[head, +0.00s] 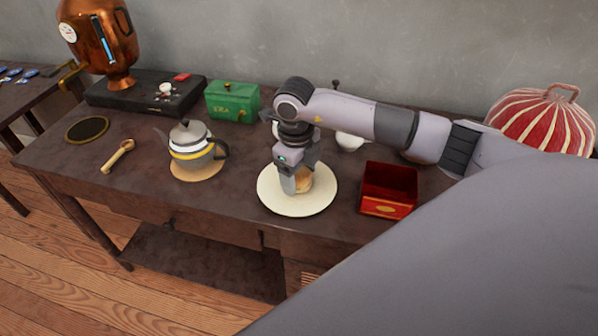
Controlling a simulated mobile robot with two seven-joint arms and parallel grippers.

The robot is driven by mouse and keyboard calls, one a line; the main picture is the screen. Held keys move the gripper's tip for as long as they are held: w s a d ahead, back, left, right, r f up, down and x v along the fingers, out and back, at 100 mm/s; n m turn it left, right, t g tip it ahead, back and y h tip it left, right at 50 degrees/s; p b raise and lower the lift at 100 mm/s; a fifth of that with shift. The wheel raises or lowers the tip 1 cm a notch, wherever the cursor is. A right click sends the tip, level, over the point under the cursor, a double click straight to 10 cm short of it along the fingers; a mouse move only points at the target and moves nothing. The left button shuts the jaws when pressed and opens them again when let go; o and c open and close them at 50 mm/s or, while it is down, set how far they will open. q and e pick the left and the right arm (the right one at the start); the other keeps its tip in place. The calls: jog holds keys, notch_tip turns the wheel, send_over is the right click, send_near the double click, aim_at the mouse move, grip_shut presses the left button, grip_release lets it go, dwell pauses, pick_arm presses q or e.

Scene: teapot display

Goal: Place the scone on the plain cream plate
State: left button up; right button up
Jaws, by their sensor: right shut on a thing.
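The plain cream plate (282,208) lies on the dark wooden table near its front edge. The scone (304,184), light golden brown, is at the middle of the plate, partly hidden by my right gripper. My right gripper (296,188) points down over the plate and is shut on the scone. I cannot tell whether the scone's underside touches the plate. My left gripper is not in view.
A red open box (388,188) stands just right of the plate. A grey teapot (190,146) on a round mat stands to the left. Behind are a green tin (232,101) and a white cup (349,141). A wooden scoop (118,156) lies far left. A striped red cosy (541,117) is at the right.

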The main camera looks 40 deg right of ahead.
aim_at(297, 175)
jog(key=shift+f, duration=0.15)
jog(key=o, duration=1)
jog(key=shift+o, duration=0.2)
jog(key=shift+r, duration=0.3)
notch_tip(297, 175, up, 12)
jog(key=shift+a, duration=0.35)
jog(key=shift+s+f, duration=0.2)
